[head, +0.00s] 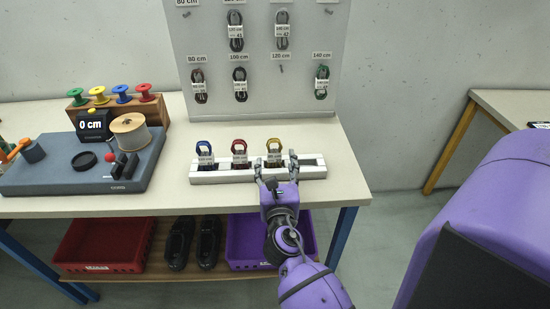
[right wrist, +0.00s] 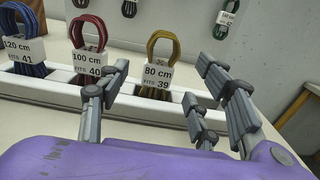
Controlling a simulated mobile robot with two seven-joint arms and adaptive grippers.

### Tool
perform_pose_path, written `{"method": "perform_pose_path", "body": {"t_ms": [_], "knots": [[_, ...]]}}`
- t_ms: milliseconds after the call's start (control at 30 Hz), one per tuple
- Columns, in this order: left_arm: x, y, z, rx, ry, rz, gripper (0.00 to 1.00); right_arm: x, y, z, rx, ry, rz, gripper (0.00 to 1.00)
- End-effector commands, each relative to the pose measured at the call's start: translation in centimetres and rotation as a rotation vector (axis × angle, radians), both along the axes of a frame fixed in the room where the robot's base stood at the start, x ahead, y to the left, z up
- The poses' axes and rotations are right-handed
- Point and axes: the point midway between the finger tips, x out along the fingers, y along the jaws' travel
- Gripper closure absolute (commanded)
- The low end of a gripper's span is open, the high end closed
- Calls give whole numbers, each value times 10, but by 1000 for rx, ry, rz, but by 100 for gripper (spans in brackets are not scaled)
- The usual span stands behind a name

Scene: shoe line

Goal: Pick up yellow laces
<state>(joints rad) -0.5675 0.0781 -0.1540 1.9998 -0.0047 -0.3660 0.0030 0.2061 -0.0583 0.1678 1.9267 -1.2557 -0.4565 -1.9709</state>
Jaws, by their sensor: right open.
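The yellow laces (head: 274,144) stand as an upright looped bundle in the right part of a white slotted rack (head: 202,178). In the right wrist view the yellow laces (right wrist: 163,44) carry a white label reading 80 cm, fits 39. My right gripper (head: 276,163) is open in front of the rack, with its fingers spread to either side of the yellow bundle. In the right wrist view my right gripper (right wrist: 161,80) has nothing between its fingers that it grips. Whether a finger touches the laces I cannot tell. My left gripper is not in view.
Red laces (head: 239,146) and blue laces (head: 204,148) stand left of the yellow ones in the rack. The rack's right end slot is empty. A pegboard (head: 262,58) with hanging laces rises behind. A grey spool station (head: 60,171) fills the table's left side.

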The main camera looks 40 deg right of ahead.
Motion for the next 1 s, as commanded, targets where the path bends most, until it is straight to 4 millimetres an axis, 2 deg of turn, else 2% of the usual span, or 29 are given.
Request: {"method": "perform_pose_path", "body": {"t_ms": [133,300,600,900,1000], "knots": [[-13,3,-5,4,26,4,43,20,-12,-1,2,-2,0,41],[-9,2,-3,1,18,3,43,37,-23,-2,2,-1,-1,41],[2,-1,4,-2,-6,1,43,40,-25,-4,3,1,0,43],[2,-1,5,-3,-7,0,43,40,-25,-4,3,1,0,82],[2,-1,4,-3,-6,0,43,40,-25,-4,2,0,0,84]]}}
